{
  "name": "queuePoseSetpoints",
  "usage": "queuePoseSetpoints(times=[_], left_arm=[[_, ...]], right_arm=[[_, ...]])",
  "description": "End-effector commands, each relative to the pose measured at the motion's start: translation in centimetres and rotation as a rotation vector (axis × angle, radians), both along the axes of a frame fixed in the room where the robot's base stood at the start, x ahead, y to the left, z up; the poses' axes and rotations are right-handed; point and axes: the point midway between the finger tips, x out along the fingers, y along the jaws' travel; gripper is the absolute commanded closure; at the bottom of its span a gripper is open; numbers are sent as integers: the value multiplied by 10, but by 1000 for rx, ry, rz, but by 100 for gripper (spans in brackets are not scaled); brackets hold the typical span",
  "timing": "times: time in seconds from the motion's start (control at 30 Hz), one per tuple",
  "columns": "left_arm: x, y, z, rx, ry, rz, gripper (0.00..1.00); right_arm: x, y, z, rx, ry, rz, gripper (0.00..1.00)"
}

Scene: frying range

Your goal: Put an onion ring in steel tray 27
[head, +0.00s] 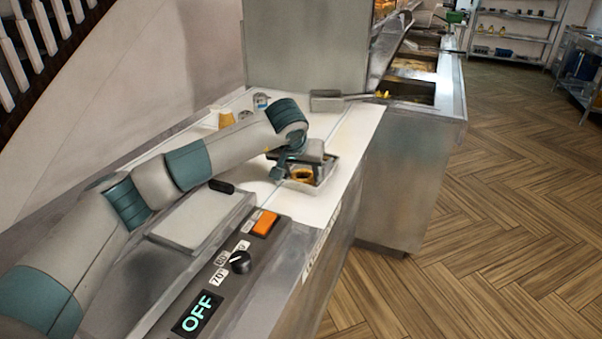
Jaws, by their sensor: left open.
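My left arm reaches in from the left, and its left gripper (296,168) is open over a small steel tray (325,181) on the white counter. A golden-brown onion ring (301,175) lies in the tray, just below the gripper. The gripper hides part of the tray. I cannot tell whether the fingers touch the ring. No tray number is readable. My right gripper is not in view.
The white counter (335,140) holds a pale flat lid or plate (195,218), a yellowish cup (226,118) and a small can (261,101). A control panel with an OFF display (197,312) is in front. Fryer wells (405,90) stand at the back right. The wooden floor at right is clear.

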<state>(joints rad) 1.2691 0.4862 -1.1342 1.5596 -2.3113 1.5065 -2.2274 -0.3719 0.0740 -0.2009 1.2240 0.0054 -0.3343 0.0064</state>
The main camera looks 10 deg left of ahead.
Motion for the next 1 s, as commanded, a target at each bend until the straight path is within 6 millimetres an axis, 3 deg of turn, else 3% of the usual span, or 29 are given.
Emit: queuePoseSetpoints(times=[0.6,1.0], left_arm=[[-52,1,82,1,-4,1,45],[-62,1,96,1,0,1,45]], right_arm=[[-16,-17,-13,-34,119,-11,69],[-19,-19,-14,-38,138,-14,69]])
